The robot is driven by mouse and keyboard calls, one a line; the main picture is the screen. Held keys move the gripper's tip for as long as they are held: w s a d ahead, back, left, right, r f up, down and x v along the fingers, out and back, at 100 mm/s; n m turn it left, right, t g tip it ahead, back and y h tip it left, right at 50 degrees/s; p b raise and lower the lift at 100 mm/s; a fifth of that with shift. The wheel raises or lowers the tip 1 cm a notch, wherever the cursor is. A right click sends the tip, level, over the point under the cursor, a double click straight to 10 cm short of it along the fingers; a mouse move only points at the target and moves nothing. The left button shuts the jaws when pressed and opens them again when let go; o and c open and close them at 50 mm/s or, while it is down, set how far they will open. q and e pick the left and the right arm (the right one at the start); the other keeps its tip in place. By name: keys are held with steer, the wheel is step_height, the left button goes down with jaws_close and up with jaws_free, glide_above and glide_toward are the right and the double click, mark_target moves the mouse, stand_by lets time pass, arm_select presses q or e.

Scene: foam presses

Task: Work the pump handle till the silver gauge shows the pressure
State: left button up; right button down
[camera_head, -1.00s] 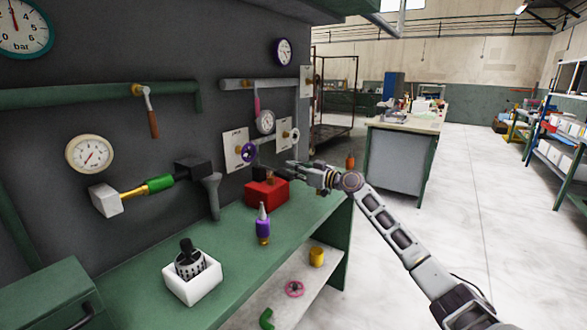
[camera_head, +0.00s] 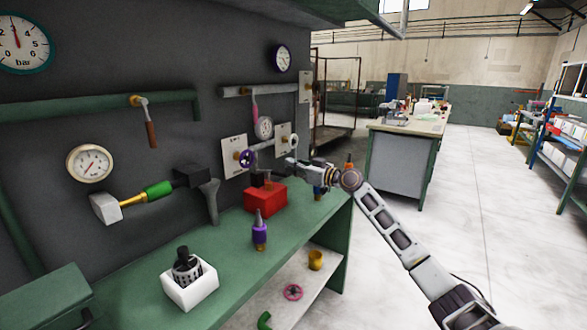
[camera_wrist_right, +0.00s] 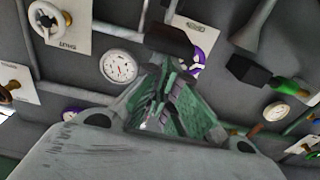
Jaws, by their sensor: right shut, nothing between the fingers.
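The silver-rimmed gauge (camera_head: 264,128) is on the back panel, between two white plates; its needle is too small to read there. It shows larger and turned over in the wrist view (camera_wrist_right: 120,67). A red box (camera_head: 265,198) with a dark block (camera_head: 260,180) on top stands on the green bench below it; I take this for the pump and its handle. My right gripper (camera_head: 290,163) is shut and empty, just above and right of that block. In the wrist view a dark block (camera_wrist_right: 168,40) lies just beyond the fingertips (camera_wrist_right: 166,68); contact cannot be told. My left gripper is not in view.
A purple bottle (camera_head: 259,232) and a white holder (camera_head: 190,284) stand on the bench. A purple handwheel (camera_head: 246,158), a brown-handled lever (camera_head: 150,130) and a cream gauge (camera_head: 90,163) are on the panel.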

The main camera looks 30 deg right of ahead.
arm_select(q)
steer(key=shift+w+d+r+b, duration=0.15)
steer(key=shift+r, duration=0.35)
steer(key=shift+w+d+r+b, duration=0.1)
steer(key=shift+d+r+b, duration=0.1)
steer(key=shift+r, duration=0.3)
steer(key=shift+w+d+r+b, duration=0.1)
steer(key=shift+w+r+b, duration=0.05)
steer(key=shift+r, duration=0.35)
arm_select(e)
steer(key=v, duration=1)
steer(key=shift+r, duration=0.2)
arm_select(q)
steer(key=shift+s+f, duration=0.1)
arm_select(e)
steer(key=shift+r, duration=0.1)
